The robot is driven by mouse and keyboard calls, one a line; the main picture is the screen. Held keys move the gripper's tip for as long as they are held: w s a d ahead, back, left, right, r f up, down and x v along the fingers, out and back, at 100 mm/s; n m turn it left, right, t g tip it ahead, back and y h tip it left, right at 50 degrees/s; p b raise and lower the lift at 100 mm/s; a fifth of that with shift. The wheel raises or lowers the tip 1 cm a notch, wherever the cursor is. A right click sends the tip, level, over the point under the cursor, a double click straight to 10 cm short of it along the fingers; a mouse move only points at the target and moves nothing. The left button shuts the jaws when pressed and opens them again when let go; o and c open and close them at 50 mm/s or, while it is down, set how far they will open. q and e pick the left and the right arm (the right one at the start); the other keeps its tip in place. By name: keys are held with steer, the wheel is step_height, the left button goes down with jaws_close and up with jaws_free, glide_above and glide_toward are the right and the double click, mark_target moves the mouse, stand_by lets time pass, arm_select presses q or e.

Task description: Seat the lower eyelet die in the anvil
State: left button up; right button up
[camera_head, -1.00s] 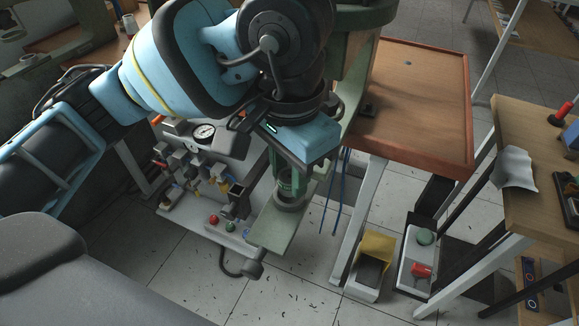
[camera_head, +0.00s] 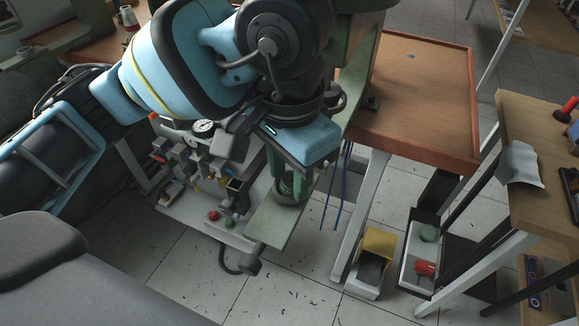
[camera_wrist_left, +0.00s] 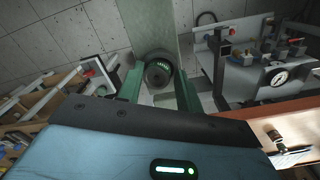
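The anvil (camera_head: 290,197) is a round socket on the pale green lower arm (camera_head: 272,226) of the press. My left gripper (camera_head: 287,180) points down over it, with its green fingers close to it. In the left wrist view the fingers stand apart on either side of a dark round piece (camera_wrist_left: 158,72) with a ringed opening. My right gripper is not in view.
A pneumatic panel with a gauge (camera_head: 203,126) and red and green buttons stands left of the arm. A brown table (camera_head: 420,110) lies to the right.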

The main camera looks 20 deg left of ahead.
mark_target(289, 179)
arm_select(q)
steer(key=o, duration=0.3)
steer(key=shift+r, duration=0.15)
step_height(289, 179, up, 7)
steer(key=shift+f+p, duration=0.15)
steer(key=shift+p, duration=0.25)
steer(key=shift+r, duration=0.45)
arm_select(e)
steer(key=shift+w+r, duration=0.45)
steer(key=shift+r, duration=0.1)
arm_select(q)
steer(key=shift+s+f, duration=0.1)
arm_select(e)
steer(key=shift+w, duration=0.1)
